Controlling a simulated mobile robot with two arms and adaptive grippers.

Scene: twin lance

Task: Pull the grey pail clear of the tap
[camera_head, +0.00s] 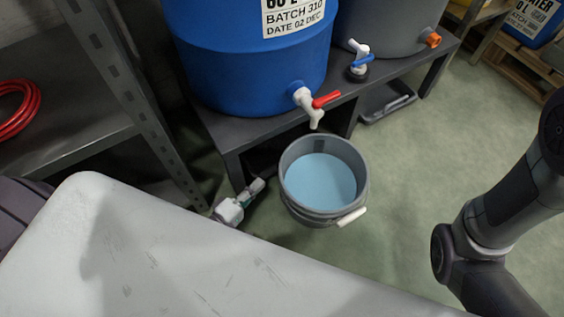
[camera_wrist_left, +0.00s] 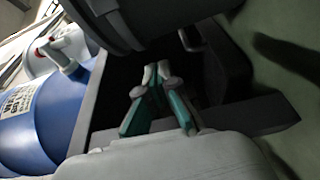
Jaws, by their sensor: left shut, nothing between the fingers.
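The grey pail (camera_head: 291,203) stands upright on the floor at the front of the low dark stand, with pale blue liquid inside. Its handle's white grip (camera_head: 351,216) hangs at the near right side. The white tap (camera_head: 304,99) with a red lever sticks out of the blue drum; in the picture its spout ends just above the pail's back rim. My left gripper (camera_head: 258,185) is left of the pail, low by the stand, shut and empty. In the left wrist view its teal fingers (camera_wrist_left: 157,75) meet below the dark pail (camera_wrist_left: 125,22). My right gripper is out of view.
The blue drum (camera_head: 245,55) and a grey drum (camera_head: 393,22) sit on the stand (camera_head: 222,135). A dark tray (camera_head: 385,106) lies on the floor to the right. A metal shelf (camera_head: 85,140) with a red hose is at left. Floor (camera_head: 410,190) right of the pail is clear.

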